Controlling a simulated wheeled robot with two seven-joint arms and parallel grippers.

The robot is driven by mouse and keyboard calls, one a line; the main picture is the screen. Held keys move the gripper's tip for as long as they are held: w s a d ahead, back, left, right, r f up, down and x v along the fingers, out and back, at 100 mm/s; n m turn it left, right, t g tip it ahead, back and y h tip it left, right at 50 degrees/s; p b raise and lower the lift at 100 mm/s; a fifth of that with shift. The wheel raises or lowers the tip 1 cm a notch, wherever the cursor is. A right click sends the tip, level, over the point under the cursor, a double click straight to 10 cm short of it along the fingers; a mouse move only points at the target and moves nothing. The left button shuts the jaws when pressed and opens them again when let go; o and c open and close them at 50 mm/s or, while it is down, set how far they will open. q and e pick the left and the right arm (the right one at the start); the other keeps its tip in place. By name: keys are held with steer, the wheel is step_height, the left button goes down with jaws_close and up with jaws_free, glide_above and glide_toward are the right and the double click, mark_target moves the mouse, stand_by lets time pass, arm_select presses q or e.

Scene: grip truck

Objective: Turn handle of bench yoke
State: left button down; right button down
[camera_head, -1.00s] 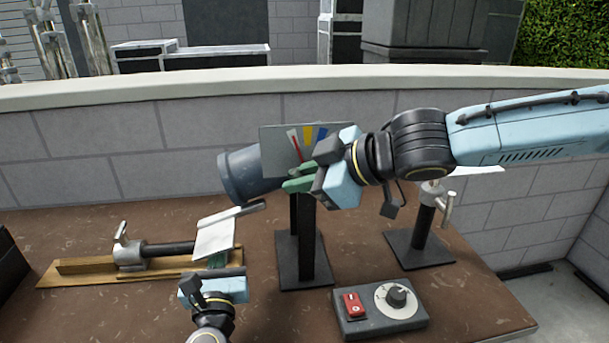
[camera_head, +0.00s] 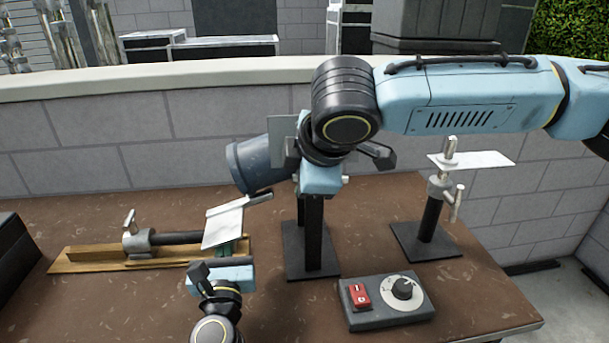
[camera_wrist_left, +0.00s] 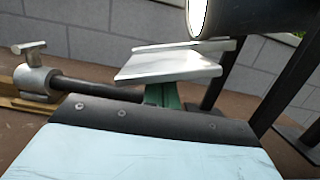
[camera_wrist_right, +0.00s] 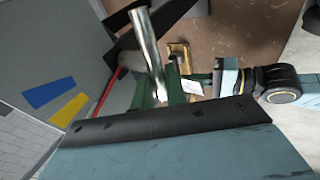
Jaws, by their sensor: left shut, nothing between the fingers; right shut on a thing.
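The bench yoke (camera_head: 313,232) is a black upright on a flat base, carrying a blue-grey cylindrical lamp (camera_head: 258,165). Behind it stands a grey board (camera_head: 283,133); its blue, yellow and red stripes show in the right wrist view (camera_wrist_right: 55,93). My right gripper (camera_wrist_right: 165,88) is shut on the yoke's silver handle (camera_wrist_right: 148,45), at the top of the upright. In the head view my right wrist hides the handle and most of the board. My left gripper (camera_wrist_left: 162,94) is shut and empty, low beside a white plate (camera_head: 222,226) in front of the lamp.
A metal clamp on a rod (camera_head: 138,240) rests on a wooden board at the left. A control box (camera_head: 385,302) with a red switch and a dial stands at the front. A stand with a white plate (camera_head: 480,160) is at the right. A block wall closes the back.

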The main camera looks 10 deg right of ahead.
steer(key=shift+f, duration=0.1)
stand_by(0.3)
steer(key=c, duration=1.5)
jaws_free()
steer(key=v, duration=1.2)
steer(key=shift+a, duration=0.2)
